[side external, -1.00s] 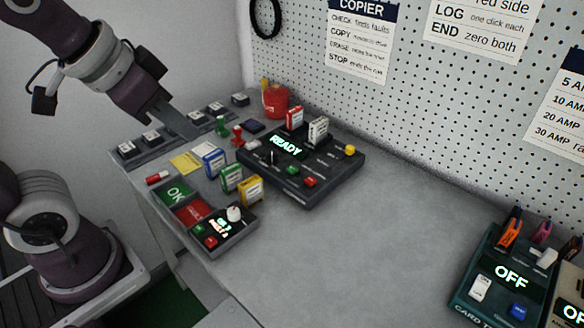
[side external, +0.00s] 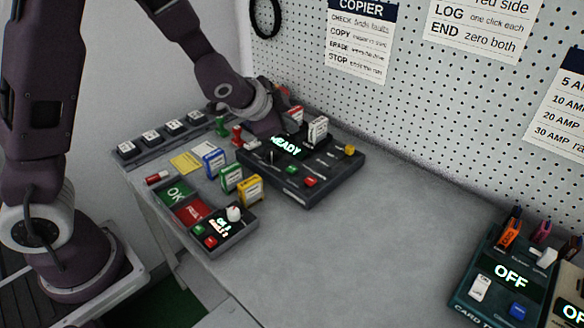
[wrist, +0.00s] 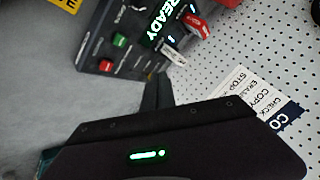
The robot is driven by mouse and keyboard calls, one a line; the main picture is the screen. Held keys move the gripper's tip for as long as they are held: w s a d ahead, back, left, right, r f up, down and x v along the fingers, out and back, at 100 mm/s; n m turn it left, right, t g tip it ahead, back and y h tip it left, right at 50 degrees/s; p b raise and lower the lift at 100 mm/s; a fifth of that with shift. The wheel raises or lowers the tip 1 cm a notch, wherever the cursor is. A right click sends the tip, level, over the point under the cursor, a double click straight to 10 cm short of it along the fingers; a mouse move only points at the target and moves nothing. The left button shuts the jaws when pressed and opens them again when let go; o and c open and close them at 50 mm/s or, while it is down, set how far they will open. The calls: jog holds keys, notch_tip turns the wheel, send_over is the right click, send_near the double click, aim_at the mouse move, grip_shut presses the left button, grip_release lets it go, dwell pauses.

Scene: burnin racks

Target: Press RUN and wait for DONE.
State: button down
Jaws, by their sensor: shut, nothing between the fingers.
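The black copier box (side external: 330,178) stands on the bench with its lit display (side external: 286,146) reading READY. In the side view it has a green button (side external: 292,170), a red button (side external: 310,181) and a yellow knob (side external: 350,149); their labels are too small to read. Red and white cartridges stand upright at its back. In the wrist view the green button (wrist: 120,39) and red button (wrist: 106,65) are in sight. My gripper (wrist: 156,92) is shut and empty, apart from both buttons. In the side view my wrist is behind the display and partly covers it; the fingertips are hidden there.
Blue, green and yellow cartridges (side external: 231,178) stand left of the copier. A small box (side external: 222,232) with a white knob and green and red buttons is at the front edge. A teal unit (side external: 500,285) reading OFF is at right. The bench middle (side external: 370,230) is clear.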

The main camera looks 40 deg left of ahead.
aim_at(289, 170)
jog(key=shift+f, duration=4.4)
jog(key=shift+f, duration=0.1)
jog(key=shift+f, duration=0.3)
jog(key=shift+f, duration=0.45)
jog(key=shift+r, duration=0.85)
jog(key=shift+r, duration=0.1)
jog(key=shift+r, duration=2.45)
